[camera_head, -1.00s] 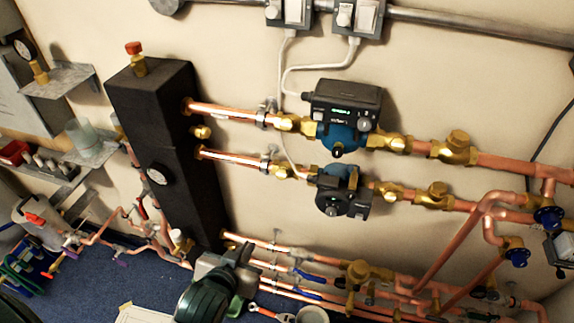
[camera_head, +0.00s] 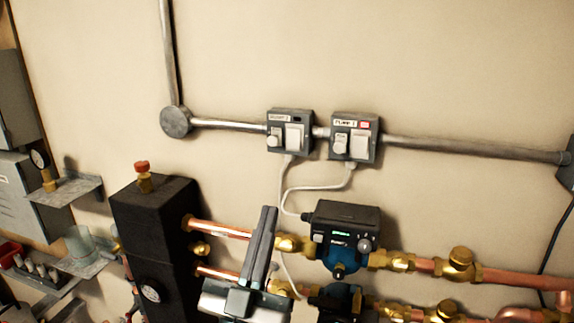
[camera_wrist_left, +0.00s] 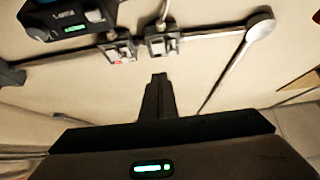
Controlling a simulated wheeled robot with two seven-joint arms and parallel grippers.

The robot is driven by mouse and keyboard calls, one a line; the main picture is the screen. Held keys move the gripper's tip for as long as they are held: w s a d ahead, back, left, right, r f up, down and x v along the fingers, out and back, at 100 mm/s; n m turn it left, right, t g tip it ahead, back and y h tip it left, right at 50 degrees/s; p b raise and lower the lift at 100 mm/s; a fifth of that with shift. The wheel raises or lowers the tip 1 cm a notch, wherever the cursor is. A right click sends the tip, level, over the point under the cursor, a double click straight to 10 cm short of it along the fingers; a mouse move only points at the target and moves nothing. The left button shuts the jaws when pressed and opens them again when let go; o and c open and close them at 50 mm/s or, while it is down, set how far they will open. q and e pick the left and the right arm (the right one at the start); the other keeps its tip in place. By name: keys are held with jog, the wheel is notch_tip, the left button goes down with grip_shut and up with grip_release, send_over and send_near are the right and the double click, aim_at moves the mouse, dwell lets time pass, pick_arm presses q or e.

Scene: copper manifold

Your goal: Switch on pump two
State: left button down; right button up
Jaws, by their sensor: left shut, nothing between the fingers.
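Two grey switch boxes sit on the wall conduit in the head view. The left box (camera_head: 289,134) has a blurred label that seems to read PUMP 2, a dark indicator window and a pale rocker switch (camera_head: 295,137). The right box (camera_head: 355,137), labelled PUMP 1, shows a red lamp (camera_head: 365,125). My left gripper (camera_head: 265,215) is shut and empty, pointing up below the left box, apart from it. In the left wrist view, which is upside down, the fingertips (camera_wrist_left: 159,78) point toward the left box (camera_wrist_left: 162,42); the right box (camera_wrist_left: 117,48) is beside it.
An upper pump (camera_head: 342,238) with a lit green display is below the boxes, and a lower pump (camera_head: 338,303) is partly cut off. White cables (camera_head: 300,190) hang from the boxes. A black column (camera_head: 155,220) stands left.

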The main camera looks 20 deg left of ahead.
aim_at(292, 143)
pick_arm(q)
jog(key=shift+w, duration=0.15)
pick_arm(e)
jog(key=shift+f, duration=0.15)
